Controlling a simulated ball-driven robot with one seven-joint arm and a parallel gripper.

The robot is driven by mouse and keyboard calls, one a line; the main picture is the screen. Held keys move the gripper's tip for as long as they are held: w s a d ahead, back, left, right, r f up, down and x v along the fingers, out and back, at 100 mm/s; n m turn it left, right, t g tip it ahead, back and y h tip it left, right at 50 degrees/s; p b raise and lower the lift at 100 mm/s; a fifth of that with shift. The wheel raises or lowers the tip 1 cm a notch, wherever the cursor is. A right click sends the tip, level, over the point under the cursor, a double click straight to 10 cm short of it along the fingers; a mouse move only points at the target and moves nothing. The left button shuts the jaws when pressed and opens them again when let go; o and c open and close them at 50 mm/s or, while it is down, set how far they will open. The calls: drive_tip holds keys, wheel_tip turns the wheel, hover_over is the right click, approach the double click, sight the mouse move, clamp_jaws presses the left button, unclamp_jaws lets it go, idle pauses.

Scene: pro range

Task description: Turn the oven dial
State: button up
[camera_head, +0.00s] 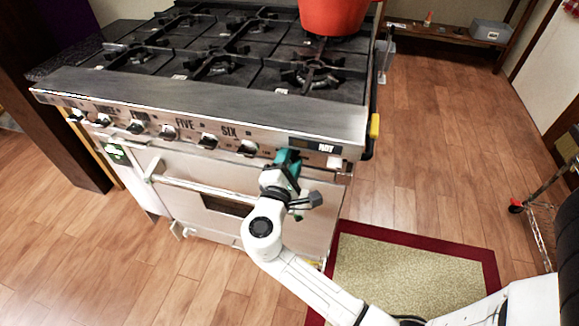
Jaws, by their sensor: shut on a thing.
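The oven (240,195) is a steel range with a front panel (350,146) and a row of dark dials. A dial (247,148) near the label SIX shows just left of my gripper. My white arm comes in from the lower right.
A red pot (333,15) stands on the cooktop's back burner. The oven door handle (205,186) juts out left of my gripper. A beige rug with a red border (408,265) lies on the floor. A wire cart (538,215) stands at the right. Wood floor is clear between them.

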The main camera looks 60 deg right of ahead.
drive_tip(key=m+b, duration=0.7)
drive_tip(key=shift+w+a+r, duration=0.1)
drive_tip(key=shift+w, duration=0.05)
drive_tip(key=shift+r, duration=0.15)
idle(0.4)
drive_tip(key=o, duration=1.1)
drive_tip(key=shift+c, duration=0.2)
drive_tip(key=shift+f, duration=0.25)
